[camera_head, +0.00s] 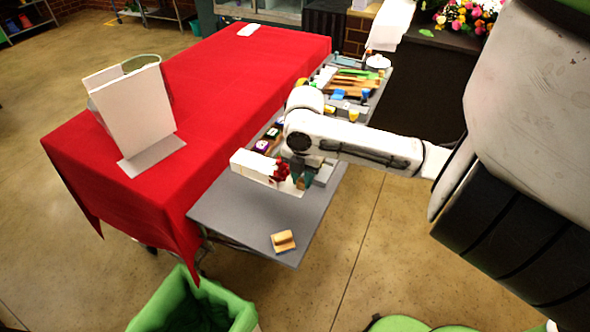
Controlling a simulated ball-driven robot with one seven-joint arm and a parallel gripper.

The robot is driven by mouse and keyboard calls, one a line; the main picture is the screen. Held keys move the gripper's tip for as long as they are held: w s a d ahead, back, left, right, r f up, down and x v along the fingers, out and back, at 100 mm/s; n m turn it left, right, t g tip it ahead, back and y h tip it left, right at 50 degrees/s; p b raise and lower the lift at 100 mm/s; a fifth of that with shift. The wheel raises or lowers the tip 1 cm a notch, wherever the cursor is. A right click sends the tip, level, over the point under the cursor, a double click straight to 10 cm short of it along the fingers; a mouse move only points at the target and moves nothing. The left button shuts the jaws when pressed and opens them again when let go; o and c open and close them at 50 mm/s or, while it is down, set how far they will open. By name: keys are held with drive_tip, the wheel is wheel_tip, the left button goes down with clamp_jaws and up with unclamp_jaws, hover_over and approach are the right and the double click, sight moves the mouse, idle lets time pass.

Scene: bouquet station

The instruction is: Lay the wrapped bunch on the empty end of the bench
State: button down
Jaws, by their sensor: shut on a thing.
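The grey bench (232,219) runs beside the red-covered table, and its near end is mostly bare. My gripper (303,179) is low over the bench, a little behind that bare end. Red flowers (281,171) show right at its fingers, with a bit of dark green beside them; I take this to be the wrapped bunch, with my gripper shut on it. My arm and fingers hide most of the bunch. I cannot tell whether it touches the bench.
A white box-like thing (251,164) is just left of the flowers. A small tan block (283,241) lies near the bench's front edge. Tools and small items (345,88) crowd the far part. A green-lined bin (242,312) stands on the floor in front.

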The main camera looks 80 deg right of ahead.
drive_tip(key=shift+f+b, duration=3.25)
drive_tip(key=shift+f, duration=0.8)
drive_tip(key=shift+d+f, duration=0.1)
drive_tip(key=shift+f, duration=0.2)
drive_tip(key=shift+c, duration=2.4)
unclamp_jaws()
drive_tip(key=shift+r+p, duration=2.55)
drive_tip(key=shift+r, duration=1)
